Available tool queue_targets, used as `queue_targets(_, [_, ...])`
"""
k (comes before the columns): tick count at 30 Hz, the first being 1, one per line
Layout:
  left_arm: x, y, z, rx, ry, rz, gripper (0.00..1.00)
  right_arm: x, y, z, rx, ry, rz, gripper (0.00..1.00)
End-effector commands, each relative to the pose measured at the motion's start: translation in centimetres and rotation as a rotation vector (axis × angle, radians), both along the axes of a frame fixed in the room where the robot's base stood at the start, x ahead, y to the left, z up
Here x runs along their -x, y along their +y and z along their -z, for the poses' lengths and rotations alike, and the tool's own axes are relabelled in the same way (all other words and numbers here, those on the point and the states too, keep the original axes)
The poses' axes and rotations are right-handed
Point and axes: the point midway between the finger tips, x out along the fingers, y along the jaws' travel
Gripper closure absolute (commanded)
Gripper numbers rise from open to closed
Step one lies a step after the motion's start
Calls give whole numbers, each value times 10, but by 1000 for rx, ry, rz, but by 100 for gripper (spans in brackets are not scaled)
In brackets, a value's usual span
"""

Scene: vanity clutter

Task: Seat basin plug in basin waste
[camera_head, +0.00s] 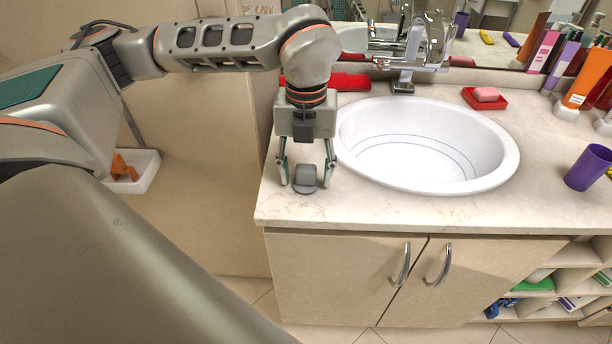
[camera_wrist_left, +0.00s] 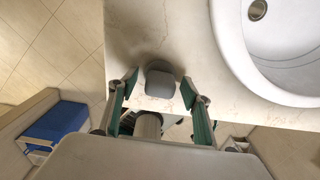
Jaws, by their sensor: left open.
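The basin plug is a small grey piece (camera_head: 305,178) on the counter, left of the white basin (camera_head: 360,160). My left gripper (camera_head: 306,184) points down with its fingers open, one on each side of the plug. In the left wrist view the plug (camera_wrist_left: 160,84) lies between the spread green-padded fingers (camera_wrist_left: 158,92), with a gap on both sides. The basin waste is a round metal drain (camera_wrist_left: 257,10) in the basin floor, at the top right of the left wrist view. My right gripper is not in view.
A chrome tap (camera_head: 403,80) stands behind the basin. A red soap dish (camera_head: 484,98), several bottles and a purple cup (camera_head: 589,168) are to the right. A red rolled towel (camera_head: 350,82) lies behind the gripper. The counter's front edge is close to the plug.

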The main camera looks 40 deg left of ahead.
Motion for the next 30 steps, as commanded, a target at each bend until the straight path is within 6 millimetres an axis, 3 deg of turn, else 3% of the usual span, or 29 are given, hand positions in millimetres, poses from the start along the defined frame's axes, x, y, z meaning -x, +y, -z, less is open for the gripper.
queue_targets(4, [0,0,0,0,0,0,51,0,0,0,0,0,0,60])
queue_targets(5, [0,0,0,0,0,0,57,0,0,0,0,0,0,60])
queue_targets(9, [0,0,0,0,0,0,93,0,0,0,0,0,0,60])
queue_targets(23, [-1,0,-6,1,-3,-1,94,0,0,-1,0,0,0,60])
queue_targets(30, [-2,0,-39,1,-6,-1,94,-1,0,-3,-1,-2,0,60])
